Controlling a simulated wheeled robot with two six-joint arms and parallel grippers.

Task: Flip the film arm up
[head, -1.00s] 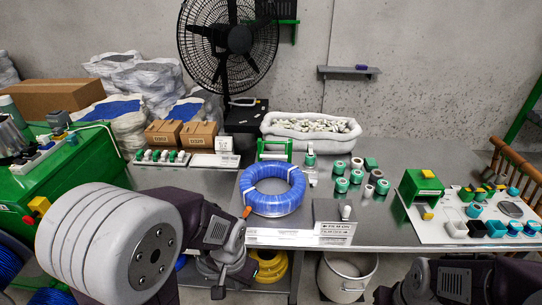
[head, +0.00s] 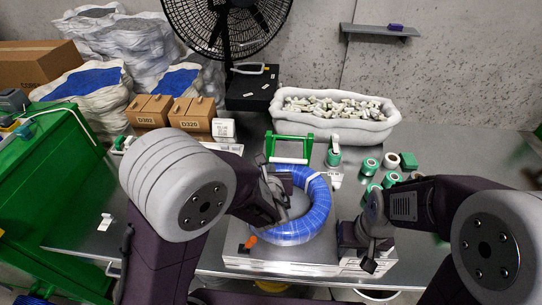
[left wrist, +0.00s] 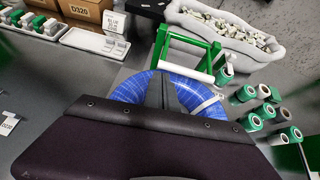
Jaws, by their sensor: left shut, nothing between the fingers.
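A green frame (head: 290,148) with a white roller across its lower part stands behind the blue cable coil (head: 318,205). It also shows in the left wrist view (left wrist: 190,50), with the roller low, near the coil's far edge. I take this frame and roller to be the film arm. My left gripper (head: 284,182) is over the coil in the head view, short of the roller. In the left wrist view its fingertips (left wrist: 162,92) are together and empty in front of the coil. My right gripper (head: 370,262) points down at the coil's right; its fingers are unclear.
Green and white rolls (head: 370,166) stand right of the coil. A pale tub (head: 335,118) of small pieces is behind the frame. Cardboard boxes (head: 150,110) are at the back left. Bare table shows at the far right and front left.

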